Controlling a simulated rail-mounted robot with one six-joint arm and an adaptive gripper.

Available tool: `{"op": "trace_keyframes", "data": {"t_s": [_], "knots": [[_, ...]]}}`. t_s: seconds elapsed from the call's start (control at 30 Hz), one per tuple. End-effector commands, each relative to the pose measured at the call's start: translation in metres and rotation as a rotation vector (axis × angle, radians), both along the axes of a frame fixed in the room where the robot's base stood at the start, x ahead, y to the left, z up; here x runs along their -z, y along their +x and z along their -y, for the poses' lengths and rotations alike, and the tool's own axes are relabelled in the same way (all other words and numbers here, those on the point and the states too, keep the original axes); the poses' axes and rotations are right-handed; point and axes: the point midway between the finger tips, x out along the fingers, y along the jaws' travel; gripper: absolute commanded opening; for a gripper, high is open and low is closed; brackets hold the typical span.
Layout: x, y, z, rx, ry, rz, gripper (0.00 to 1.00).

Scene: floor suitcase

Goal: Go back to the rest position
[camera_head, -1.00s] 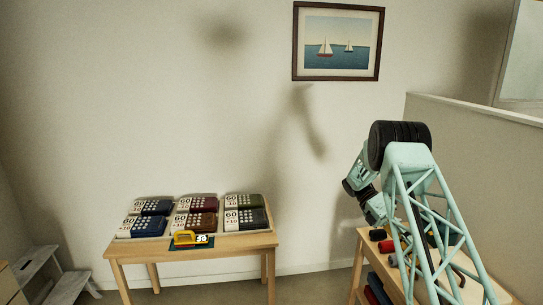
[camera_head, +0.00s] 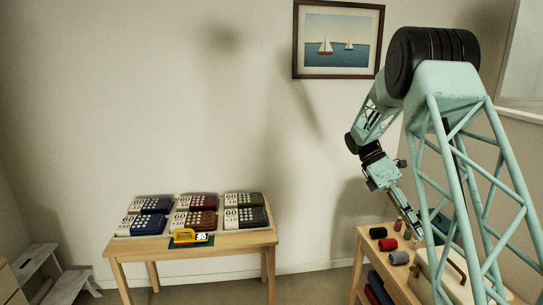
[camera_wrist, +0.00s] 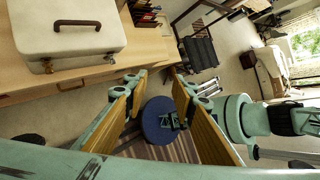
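My gripper (camera_wrist: 157,74) shows in the wrist view with its two wood-coloured fingers spread apart and nothing between them. In the head view my gripper (camera_head: 411,222) hangs low over the right-hand table, partly hidden by my own arm. A cream suitcase (camera_wrist: 35,52) with a brown handle and metal clasps lies shut on the table, to the upper left in the wrist view. It also shows in the head view (camera_head: 424,277), partly behind my arm.
The right-hand table (camera_head: 372,254) holds several small rolls, including a red one (camera_head: 388,245) and a grey one (camera_head: 399,258). A left table (camera_head: 125,249) carries several patterned boxes and a yellow item (camera_head: 184,236). A grey step stool (camera_head: 66,287) stands far left. Floor between the tables is clear.

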Motion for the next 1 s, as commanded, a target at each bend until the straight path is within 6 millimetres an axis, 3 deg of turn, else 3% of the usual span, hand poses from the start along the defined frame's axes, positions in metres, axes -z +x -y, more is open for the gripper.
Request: {"op": "trace_keyframes", "data": {"t_s": [0.4, 1.0], "knots": [[-0.046, -0.032, -0.026, 0.088, -0.029, 0.162, 0.24], [-0.099, -0.086, -0.065, 0.235, -0.054, 0.384, 0.24]]}}
